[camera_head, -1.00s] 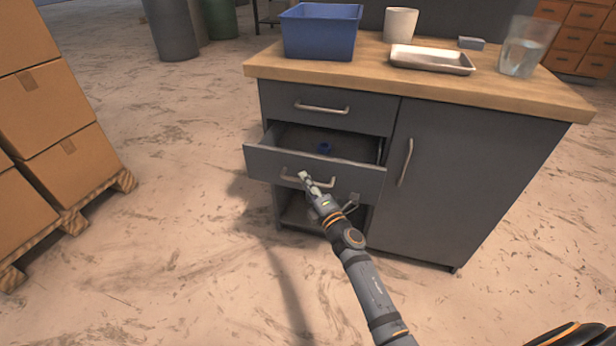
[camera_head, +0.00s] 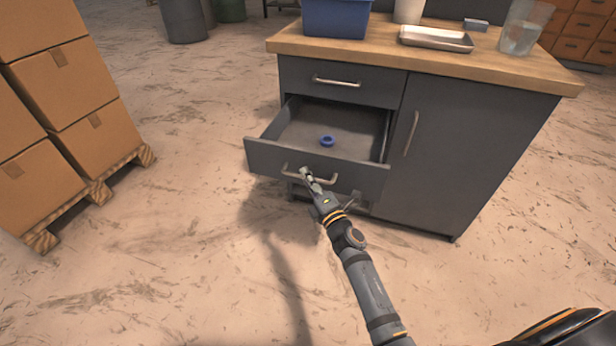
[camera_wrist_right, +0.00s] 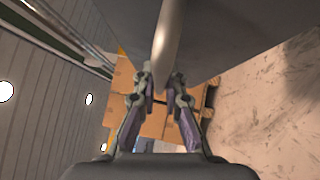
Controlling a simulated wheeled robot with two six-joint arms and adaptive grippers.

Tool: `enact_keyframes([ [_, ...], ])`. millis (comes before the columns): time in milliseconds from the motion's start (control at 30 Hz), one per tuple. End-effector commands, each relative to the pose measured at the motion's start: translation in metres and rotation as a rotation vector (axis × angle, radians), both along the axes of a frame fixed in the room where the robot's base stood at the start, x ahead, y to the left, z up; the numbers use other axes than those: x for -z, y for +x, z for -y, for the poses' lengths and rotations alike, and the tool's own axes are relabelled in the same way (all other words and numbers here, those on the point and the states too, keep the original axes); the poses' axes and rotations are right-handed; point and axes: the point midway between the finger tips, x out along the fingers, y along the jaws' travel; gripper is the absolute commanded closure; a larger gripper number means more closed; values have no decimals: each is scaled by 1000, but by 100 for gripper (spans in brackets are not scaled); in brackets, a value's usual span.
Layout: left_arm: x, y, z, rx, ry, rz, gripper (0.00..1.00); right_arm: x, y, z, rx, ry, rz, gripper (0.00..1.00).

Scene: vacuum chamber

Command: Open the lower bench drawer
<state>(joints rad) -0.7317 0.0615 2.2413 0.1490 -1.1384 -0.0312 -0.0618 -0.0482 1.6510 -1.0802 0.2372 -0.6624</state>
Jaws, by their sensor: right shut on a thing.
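The lower bench drawer (camera_head: 270,158) is pulled well out of the grey bench, and its inside shows from above. A small blue ring-shaped thing (camera_head: 327,141) lies on the drawer floor. My right gripper (camera_head: 306,174) is shut on the drawer's bar handle (camera_head: 327,181) at the drawer front. In the right wrist view the handle (camera_wrist_right: 167,45) runs down between the two fingers (camera_wrist_right: 160,82). My left gripper is not in view.
The upper drawer (camera_head: 325,82) is closed, and the cupboard door (camera_head: 455,150) right of it is closed. A blue bin (camera_head: 336,18), a metal tray (camera_head: 436,39) and a glass (camera_head: 520,35) stand on the wooden top (camera_head: 400,58). Boxes (camera_head: 95,125) on a pallet stand left. The floor between is clear.

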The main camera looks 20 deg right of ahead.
Motion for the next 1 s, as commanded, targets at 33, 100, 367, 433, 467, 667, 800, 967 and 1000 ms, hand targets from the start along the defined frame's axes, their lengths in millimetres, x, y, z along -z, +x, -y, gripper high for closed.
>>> enact_keyframes([
  [33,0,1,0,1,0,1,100,1,0,0,1,0,-1,100],
  [100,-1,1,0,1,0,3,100,1,0,0,1,0,-1,100],
  [367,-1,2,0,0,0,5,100,1,0,0,1,0,-1,73],
  [433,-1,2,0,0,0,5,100,0,0,0,1,0,-1,66],
  [467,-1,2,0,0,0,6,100,0,0,0,0,0,-1,66],
  [667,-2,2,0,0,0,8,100,0,0,0,0,0,-1,66],
  [800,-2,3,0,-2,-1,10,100,3,-9,2,1,-2,-3,66],
  [967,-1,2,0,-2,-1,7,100,8,-43,9,1,-1,-5,66],
  [1000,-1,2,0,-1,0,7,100,9,-54,11,0,0,-5,66],
])
